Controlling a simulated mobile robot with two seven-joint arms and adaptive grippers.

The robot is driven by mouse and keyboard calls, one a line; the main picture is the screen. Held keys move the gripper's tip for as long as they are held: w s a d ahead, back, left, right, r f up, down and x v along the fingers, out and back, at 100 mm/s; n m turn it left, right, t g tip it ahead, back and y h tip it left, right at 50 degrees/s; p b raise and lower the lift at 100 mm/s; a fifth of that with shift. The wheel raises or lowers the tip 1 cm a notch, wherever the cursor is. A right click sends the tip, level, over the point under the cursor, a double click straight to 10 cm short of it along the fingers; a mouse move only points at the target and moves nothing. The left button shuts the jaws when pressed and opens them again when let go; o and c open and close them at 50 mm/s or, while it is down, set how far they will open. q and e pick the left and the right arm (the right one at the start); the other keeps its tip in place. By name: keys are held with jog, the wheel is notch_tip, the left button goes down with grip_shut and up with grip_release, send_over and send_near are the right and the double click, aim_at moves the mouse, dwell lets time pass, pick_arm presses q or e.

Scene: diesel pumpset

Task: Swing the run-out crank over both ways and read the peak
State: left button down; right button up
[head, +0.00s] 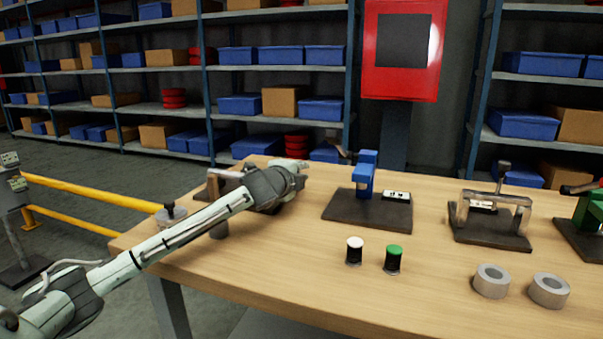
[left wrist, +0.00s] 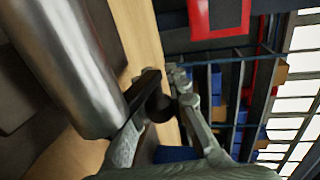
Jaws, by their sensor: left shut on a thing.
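In the head view my left arm reaches in from the left over the table. Its gripper (head: 292,176) is at a fixture (head: 222,183) at the table's far left, which the arm mostly hides. In the left wrist view my left gripper (left wrist: 166,88) is shut on a dark round knob (left wrist: 158,106), which looks like the crank's handle. A large shiny metal cylinder (left wrist: 68,62) lies close beside the fingers. The rest of the crank is hidden, and I cannot make out a peak reading. My right gripper is not in view.
A blue stand (head: 365,177), a bronze-coloured frame (head: 490,207) and a green device (head: 588,212) stand on the wooden table (head: 440,300). White-topped (head: 354,252) and green-topped (head: 393,260) pieces and two grey rings (head: 491,281) sit nearer. The front middle is clear.

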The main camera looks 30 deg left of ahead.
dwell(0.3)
pick_arm(q)
jog(key=shift+f+g, duration=0.35)
jog(key=shift+g, duration=0.15)
jog(key=c, duration=1.5)
grip_release()
jog(key=shift+c, duration=0.2)
jog(key=v, duration=0.7)
jog(key=shift+s, duration=0.15)
jog(key=shift+s+r, duration=0.1)
